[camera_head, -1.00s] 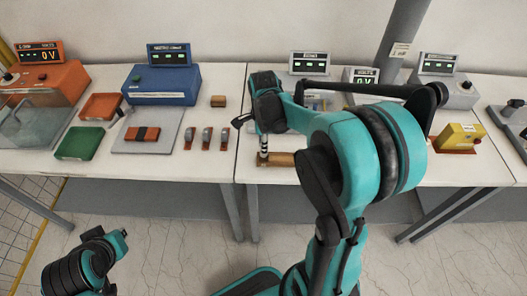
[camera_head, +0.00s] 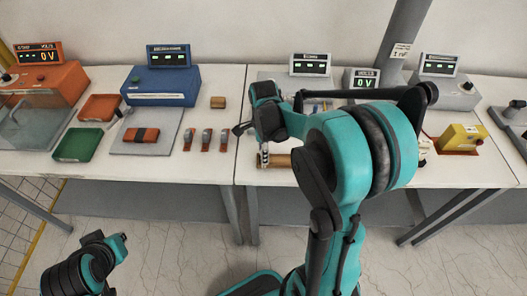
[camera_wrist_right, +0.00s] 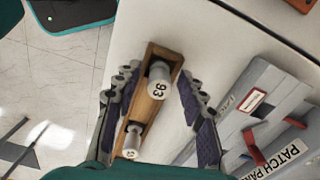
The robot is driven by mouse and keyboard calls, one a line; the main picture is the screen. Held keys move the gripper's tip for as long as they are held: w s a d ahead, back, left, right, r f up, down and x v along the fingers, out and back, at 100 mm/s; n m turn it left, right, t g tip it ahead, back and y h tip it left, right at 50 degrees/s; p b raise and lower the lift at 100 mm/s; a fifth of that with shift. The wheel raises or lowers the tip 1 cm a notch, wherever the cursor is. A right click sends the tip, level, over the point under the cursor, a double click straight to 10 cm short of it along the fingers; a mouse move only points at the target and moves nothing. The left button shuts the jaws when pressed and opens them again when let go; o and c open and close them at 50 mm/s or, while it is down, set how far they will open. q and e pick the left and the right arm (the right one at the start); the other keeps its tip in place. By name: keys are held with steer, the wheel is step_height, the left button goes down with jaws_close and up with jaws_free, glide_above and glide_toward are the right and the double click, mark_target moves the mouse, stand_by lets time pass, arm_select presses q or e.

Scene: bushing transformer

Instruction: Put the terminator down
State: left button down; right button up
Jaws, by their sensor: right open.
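Two white cylindrical terminators stand in a wooden holder in the right wrist view; the nearer-to-centre one (camera_wrist_right: 160,80) bears the number 93, and a smaller-looking one (camera_wrist_right: 132,141) sits lower in the picture. The wooden holder (camera_wrist_right: 161,54) lies close to the table edge; part of it shows in the head view (camera_head: 279,161). My right gripper (camera_wrist_right: 156,88) is open, its two padded fingers on either side of the holder. I see no terminator clamped between them. In the head view, my right arm hides much of this area. My left gripper does not show; only part of my left arm does.
A grey patch panel (camera_wrist_right: 265,125) lies close to the right finger. A yellow box (camera_head: 461,137) stands on the right table. Trays, a blue instrument (camera_head: 162,85) and several small brown-and-grey parts (camera_head: 205,140) occupy the left table.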

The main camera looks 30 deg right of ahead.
step_height(320, 180, up, 11)
steer(key=p, duration=0.3)
steer(key=s+a+r+n+t, duration=0.1)
steer(key=s+a+n+t, duration=0.6)
steer(key=n, duration=1.5)
steer(key=shift+s+a+r+p, duration=0.3)
steer(key=shift+s+a+r, duration=0.1)
steer(key=shift+s+a, duration=1.5)
steer(key=shift+s+d, duration=0.1)
steer(key=shift+d, duration=0.05)
